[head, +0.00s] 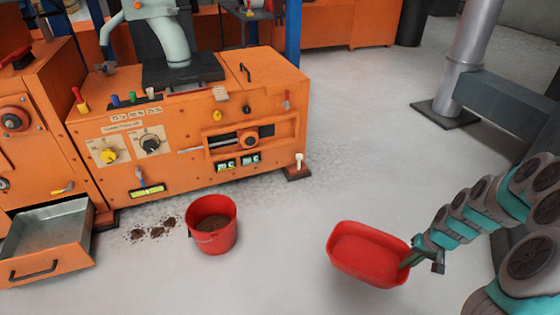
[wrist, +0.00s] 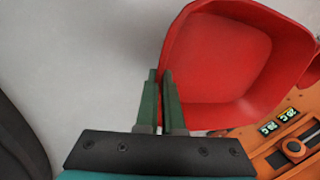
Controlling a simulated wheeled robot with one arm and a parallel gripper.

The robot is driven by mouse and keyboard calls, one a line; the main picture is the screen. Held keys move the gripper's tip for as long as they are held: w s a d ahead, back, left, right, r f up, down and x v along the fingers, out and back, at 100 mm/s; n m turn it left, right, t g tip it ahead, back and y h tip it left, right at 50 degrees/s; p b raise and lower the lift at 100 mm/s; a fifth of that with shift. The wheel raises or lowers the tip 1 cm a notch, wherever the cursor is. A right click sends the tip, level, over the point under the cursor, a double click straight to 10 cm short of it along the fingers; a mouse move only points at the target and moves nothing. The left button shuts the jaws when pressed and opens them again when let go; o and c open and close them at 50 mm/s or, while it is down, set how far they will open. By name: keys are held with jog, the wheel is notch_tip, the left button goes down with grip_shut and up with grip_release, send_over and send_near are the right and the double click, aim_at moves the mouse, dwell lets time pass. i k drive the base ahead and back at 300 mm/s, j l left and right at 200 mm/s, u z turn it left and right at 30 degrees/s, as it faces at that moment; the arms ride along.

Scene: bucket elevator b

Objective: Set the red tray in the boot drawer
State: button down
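The red tray (head: 362,256) is held above the grey floor at the lower right of the head view. It is empty and tilted a little, and its inside shows in the wrist view (wrist: 222,58). My gripper (head: 406,262) is shut on the tray's right-hand rim; in the wrist view its two green fingers (wrist: 161,85) sit close together at the tray wall. The boot drawer (head: 52,232) is pulled out of the orange machine at the far left of the head view. Its grey metal inside looks empty, and it has a dark front handle.
A red bucket (head: 212,226) with brown material stands on the floor between tray and drawer. Spilled brown material (head: 153,233) lies left of it. The orange machine (head: 190,135) with knobs stands behind. A grey post (head: 467,60) is at the upper right. Open floor surrounds the tray.

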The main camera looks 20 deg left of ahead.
aim_at(54, 237)
jog(key=j+u, duration=0.3)
jog(key=j, duration=0.85)
jog(key=j+u, duration=0.3)
jog(key=j, duration=0.85)
jog(key=i+j+u, duration=0.1)
jog(key=j, duration=0.3)
jog(key=i+j+u, duration=0.1)
jog(key=i+j, duration=0.15)
jog(key=j, duration=0.2)
jog(key=i+j+u, duration=0.1)
jog(key=j, duration=0.25)
jog(key=i+j+u, duration=0.1)
jog(key=i+j, duration=0.2)
jog(key=j, duration=0.1)
